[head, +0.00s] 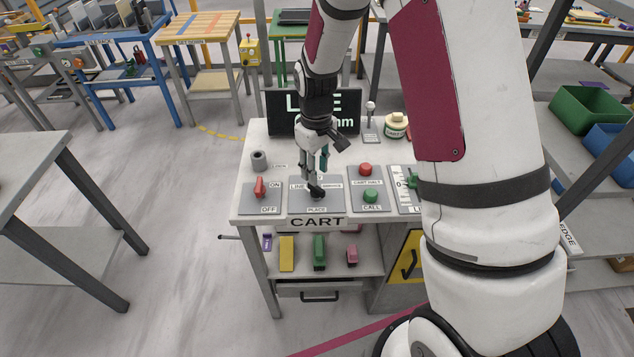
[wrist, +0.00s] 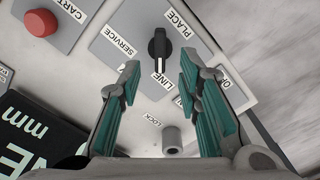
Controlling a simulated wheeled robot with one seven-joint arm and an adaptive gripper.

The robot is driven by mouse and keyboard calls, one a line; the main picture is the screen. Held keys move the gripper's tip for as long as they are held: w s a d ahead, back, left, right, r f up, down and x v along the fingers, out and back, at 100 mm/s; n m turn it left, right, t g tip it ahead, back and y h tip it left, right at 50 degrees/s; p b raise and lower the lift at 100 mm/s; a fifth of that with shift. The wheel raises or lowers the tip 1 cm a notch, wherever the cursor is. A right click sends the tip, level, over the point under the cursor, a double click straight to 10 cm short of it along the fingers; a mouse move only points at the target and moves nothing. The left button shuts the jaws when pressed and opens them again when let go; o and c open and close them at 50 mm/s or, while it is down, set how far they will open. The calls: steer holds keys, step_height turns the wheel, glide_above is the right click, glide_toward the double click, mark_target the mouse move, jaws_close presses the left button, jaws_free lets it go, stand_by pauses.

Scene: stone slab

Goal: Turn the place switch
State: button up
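The place switch is a black rotary knob (wrist: 159,46) on a grey plate (wrist: 118,38) lettered PLACE, SERVICE and LINE. In the wrist view a pale mark on the knob is at its end toward the LINE label. My gripper (wrist: 160,78) is open, with one teal-padded finger on each side below the knob in the picture and nothing between them.
A red lever (head: 259,187) and a grey lock cylinder (head: 258,161) are left of the plate. A red button (head: 365,169) and a green button (head: 371,196) are on the right. A dark display (head: 284,104) stands behind my gripper.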

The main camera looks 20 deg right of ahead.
mark_target(316, 189)
steer(key=shift+f+p, duration=0.3)
steer(key=shift+f, duration=2.55)
jaws_close()
